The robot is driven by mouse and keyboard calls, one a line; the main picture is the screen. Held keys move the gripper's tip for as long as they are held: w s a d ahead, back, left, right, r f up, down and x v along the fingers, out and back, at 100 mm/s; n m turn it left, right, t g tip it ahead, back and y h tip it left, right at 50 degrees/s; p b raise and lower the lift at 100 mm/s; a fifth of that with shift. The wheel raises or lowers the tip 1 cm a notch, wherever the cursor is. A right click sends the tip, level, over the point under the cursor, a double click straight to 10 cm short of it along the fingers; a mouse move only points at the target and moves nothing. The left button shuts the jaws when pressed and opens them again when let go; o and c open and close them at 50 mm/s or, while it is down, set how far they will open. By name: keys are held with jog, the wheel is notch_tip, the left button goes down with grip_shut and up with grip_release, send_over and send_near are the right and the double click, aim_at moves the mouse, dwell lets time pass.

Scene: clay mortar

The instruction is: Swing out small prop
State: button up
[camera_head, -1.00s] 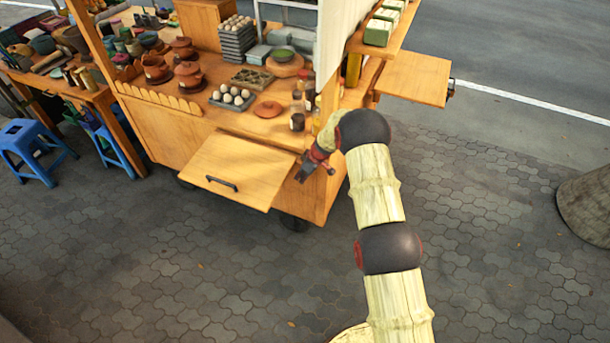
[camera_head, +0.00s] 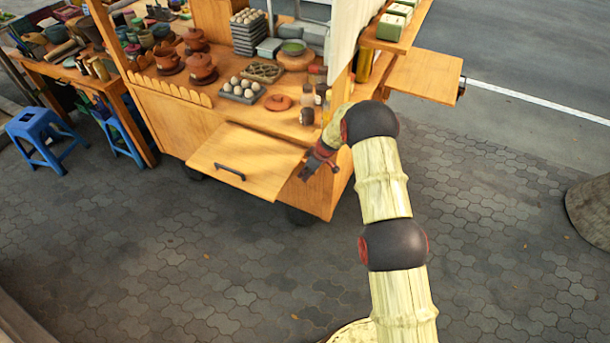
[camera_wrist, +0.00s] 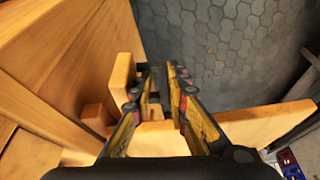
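My gripper (camera_head: 313,170) is beside the right edge of a fold-out wooden panel (camera_head: 262,157) on the cart's front, which has a dark handle. In the wrist view the two fingers (camera_wrist: 160,75) stand apart with a gap between them. A wooden bar (camera_wrist: 245,126) runs across behind the fingers, and some wood shows in the gap. A short wooden block (camera_wrist: 123,72) juts out just left of the left finger and may be the small prop; I cannot tell for sure. I cannot tell whether the fingers touch the wood.
The cart's wooden wall (camera_wrist: 70,50) fills the left of the wrist view. Bottles (camera_head: 307,112), eggs and clay pots stand on the counter. A side shelf (camera_head: 425,75) sticks out at the right. A blue stool (camera_head: 42,128) is at the left. The paving in front is open.

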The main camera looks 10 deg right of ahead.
jog(key=v, duration=1.1)
jog(key=shift+s+r, duration=0.1)
jog(key=shift+r, duration=0.05)
jog(key=shift+c, duration=0.3)
